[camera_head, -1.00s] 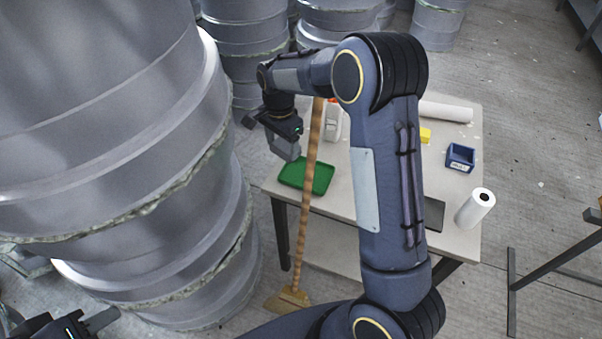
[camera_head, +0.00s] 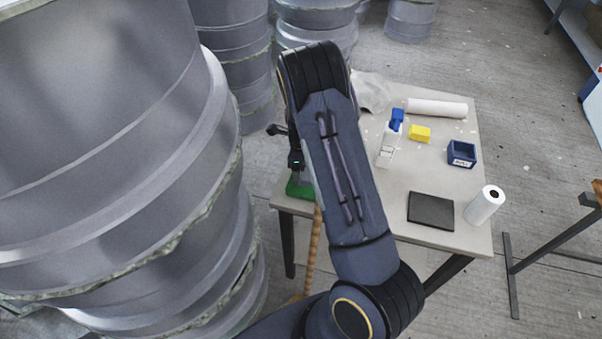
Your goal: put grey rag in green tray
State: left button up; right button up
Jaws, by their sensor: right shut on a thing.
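My right gripper (camera_head: 296,163) is at the left end of the table, partly hidden behind my right arm. It is shut on a small grey thing (camera_head: 298,179), which looks like the grey rag; little of it shows. The green tray (camera_head: 299,191) lies on the table's left edge, just below the gripper in the picture. Only a part of the tray shows, the rest being behind my arm. I cannot tell whether the rag touches the tray. My left gripper is out of view.
On the table (camera_head: 400,185) are a pale cloth (camera_head: 372,91), a white roll (camera_head: 437,108), a blue-topped bottle (camera_head: 389,145), a yellow block (camera_head: 420,133), a blue bin (camera_head: 461,154), a dark pad (camera_head: 431,211) and a paper roll (camera_head: 484,205). A broom handle (camera_head: 314,245) leans in front. Large grey moulds (camera_head: 110,150) crowd the left.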

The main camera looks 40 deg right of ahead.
notch_tip(320, 180, down, 3)
jog(key=shift+f, duration=0.1)
jog(key=shift+f, duration=0.25)
jog(key=o, duration=0.8)
jog(key=shift+r, duration=0.1)
jog(key=shift+c, duration=0.2)
